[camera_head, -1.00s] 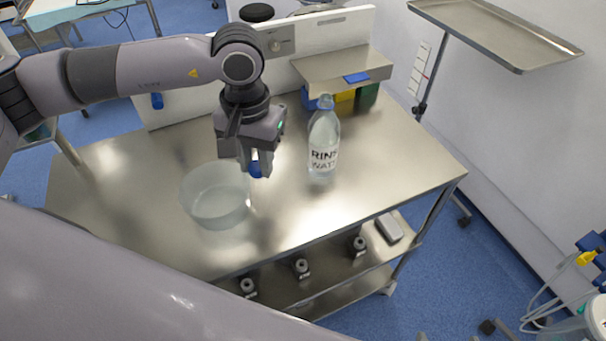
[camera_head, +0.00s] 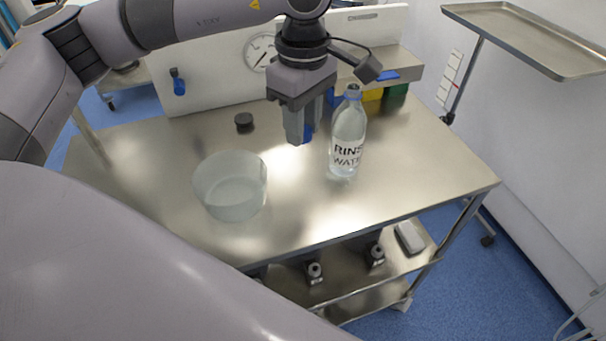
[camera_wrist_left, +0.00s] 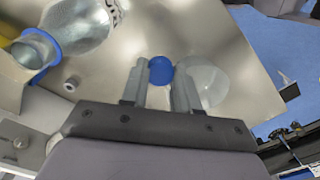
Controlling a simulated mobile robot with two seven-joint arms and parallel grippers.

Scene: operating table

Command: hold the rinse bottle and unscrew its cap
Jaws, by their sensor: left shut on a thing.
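The clear rinse bottle (camera_head: 347,150), labelled RINSE WATER, stands upright on the steel table. Its neck has a blue ring and no cap on top; the bottle also shows at the upper left of the left wrist view (camera_wrist_left: 82,25). My left gripper (camera_head: 302,135) is just left of the bottle, apart from it and above the table. It is shut on the blue cap (camera_wrist_left: 161,70), which shows between the fingers in the left wrist view and partly in the head view (camera_head: 307,133). My right gripper is not in view.
A clear round bowl (camera_head: 230,188) stands left of the bottle on the steel table (camera_head: 420,180). A small dark disc (camera_head: 244,121) lies behind it. A raised steel shelf (camera_head: 400,65) and a white panel (camera_head: 215,75) stand at the back. The table's right front is clear.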

